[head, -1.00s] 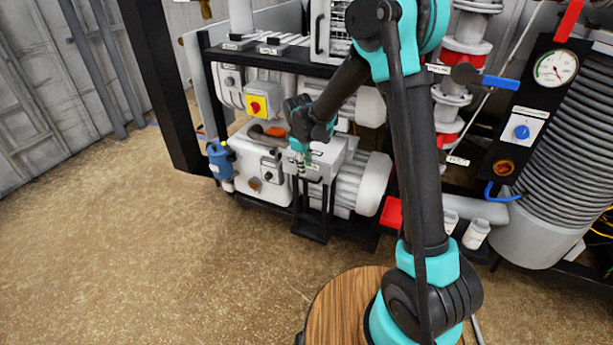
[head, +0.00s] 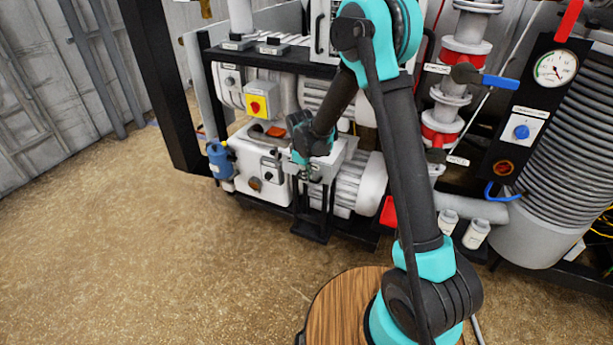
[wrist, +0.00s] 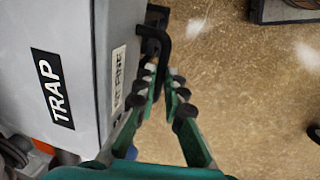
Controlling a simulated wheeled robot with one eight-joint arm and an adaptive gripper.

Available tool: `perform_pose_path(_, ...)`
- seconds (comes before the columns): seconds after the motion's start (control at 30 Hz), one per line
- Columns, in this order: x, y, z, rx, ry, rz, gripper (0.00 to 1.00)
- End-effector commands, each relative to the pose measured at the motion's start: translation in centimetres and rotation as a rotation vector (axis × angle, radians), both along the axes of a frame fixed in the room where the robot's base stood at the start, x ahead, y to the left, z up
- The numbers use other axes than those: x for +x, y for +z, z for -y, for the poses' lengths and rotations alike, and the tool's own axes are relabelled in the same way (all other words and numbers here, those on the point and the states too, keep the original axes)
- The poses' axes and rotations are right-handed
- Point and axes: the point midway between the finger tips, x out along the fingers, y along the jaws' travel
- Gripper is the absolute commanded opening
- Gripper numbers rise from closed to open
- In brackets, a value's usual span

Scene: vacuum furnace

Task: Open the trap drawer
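The trap is a light grey box (wrist: 60,25) with a black TRAP label, filling the left of the wrist view. In the head view the box (head: 349,151) sits low on the machine, partly hidden behind my wrist. A narrow face with a small white label (wrist: 118,80) carries a black bar handle (wrist: 166,48). I see no clear drawer gap. My gripper (wrist: 165,82) is at this handle, its green fingers a little apart with the bar running between the dark fingertips. Whether both fingertips touch the bar is unclear. In the head view my gripper (head: 312,178) is small.
A grey motor (head: 360,187) is right of the trap, and a blue part (head: 219,160) is left of it. A black stand (head: 312,226) is below. A yellow switch box (head: 261,100) is above left. The brown floor in front is open.

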Motion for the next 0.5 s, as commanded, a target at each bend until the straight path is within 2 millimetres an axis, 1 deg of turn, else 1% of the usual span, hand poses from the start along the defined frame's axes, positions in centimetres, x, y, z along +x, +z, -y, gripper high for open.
perform_pose_path(0.4, -0.02, 0.03, -0.02, 0.000, 0.000, 0.000, 0.00)
perform_pose_path(0.5, -0.66, 0.03, -0.31, 0.000, 0.002, 0.000, 0.00)
